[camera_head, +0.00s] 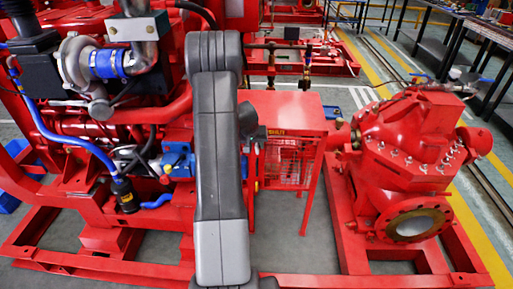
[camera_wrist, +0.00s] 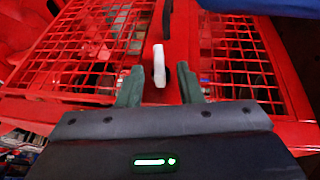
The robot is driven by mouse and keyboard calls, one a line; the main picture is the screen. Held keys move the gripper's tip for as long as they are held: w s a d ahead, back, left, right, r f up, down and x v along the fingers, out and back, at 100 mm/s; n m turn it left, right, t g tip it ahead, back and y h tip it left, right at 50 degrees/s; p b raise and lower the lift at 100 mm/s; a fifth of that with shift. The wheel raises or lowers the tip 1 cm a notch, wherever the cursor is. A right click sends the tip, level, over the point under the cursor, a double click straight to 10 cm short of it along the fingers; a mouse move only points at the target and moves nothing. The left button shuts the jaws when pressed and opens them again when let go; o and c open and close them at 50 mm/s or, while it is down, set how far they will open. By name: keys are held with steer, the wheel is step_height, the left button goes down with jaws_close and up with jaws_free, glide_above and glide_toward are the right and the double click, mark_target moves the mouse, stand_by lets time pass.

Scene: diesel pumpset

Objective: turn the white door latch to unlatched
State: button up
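The white door latch (camera_wrist: 159,65) is a small, narrow bar on the red strip between two red mesh panels in the wrist view. It points roughly up and down in that picture. My gripper (camera_wrist: 160,76) is open, with one dark green finger left of the latch and one right of it. The latch's lower end lies between the fingertips, and I see a gap on both sides. I cannot tell the depth between the fingers and the latch. In the head view my grey arm hides the latch; the red mesh guard (camera_head: 290,163) shows to its right.
Red mesh panels (camera_wrist: 85,45) flank the latch. In the head view, the red engine (camera_head: 90,130) with blue hoses stands left of my arm, and the red pump (camera_head: 405,150) stands right. Red base rails (camera_head: 100,262) run along the floor in front. Workbenches are at the far right.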

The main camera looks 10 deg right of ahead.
steer(key=shift+x, duration=1.2)
steer(key=shift+c, duration=0.4)
jaws_close()
steer(key=shift+f+b, duration=0.3)
steer(key=shift+b, duration=0.95)
steer(key=shift+h+b, duration=0.3)
steer(key=shift+b, duration=0.25)
steer(key=shift+a+r+h+b, duration=0.1)
steer(key=shift+h+b, duration=0.2)
steer(key=shift+b, duration=0.9)
steer(key=shift+r, duration=0.2)
steer(key=shift+o, duration=0.4)
jaws_free()
